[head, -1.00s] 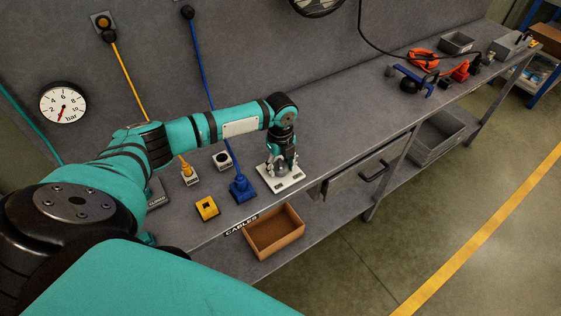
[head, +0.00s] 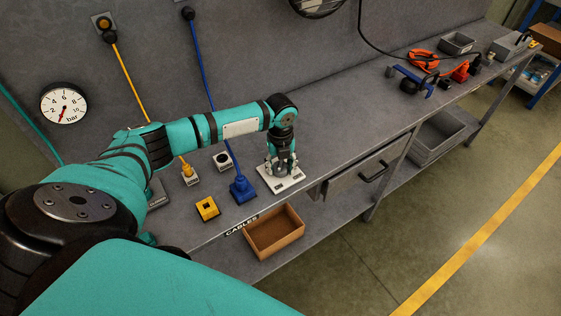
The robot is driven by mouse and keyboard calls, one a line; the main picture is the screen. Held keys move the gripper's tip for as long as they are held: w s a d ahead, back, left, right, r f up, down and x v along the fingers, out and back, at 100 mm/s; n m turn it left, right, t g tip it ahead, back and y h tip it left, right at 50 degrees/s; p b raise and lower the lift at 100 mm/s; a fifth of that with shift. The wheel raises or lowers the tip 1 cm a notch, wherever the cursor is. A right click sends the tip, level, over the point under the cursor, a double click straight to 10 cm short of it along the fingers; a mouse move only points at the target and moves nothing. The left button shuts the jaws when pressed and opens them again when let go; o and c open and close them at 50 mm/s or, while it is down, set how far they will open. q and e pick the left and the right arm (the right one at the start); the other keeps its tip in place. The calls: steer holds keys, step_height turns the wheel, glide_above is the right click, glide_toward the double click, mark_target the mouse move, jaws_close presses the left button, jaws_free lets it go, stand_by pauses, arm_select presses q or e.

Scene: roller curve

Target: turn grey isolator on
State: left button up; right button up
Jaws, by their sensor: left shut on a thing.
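My left gripper (head: 282,170) points straight down over a light grey plate (head: 292,184) on the bench, near its front edge. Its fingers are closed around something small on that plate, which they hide. I take the plate to be the grey isolator's base; its handle and any marking cannot be made out behind the fingers. My right gripper does not show.
Left of the plate stand a blue plug (head: 242,188) with its cable, a yellow socket (head: 207,208) and a white socket (head: 222,160). An open brown box (head: 274,232) sits below the front edge.

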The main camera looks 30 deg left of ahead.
mark_target(281, 164)
arm_select(q)
steer(key=o, duration=1.2)
steer(key=shift+c, duration=0.2)
step_height(281, 164, up, 12)
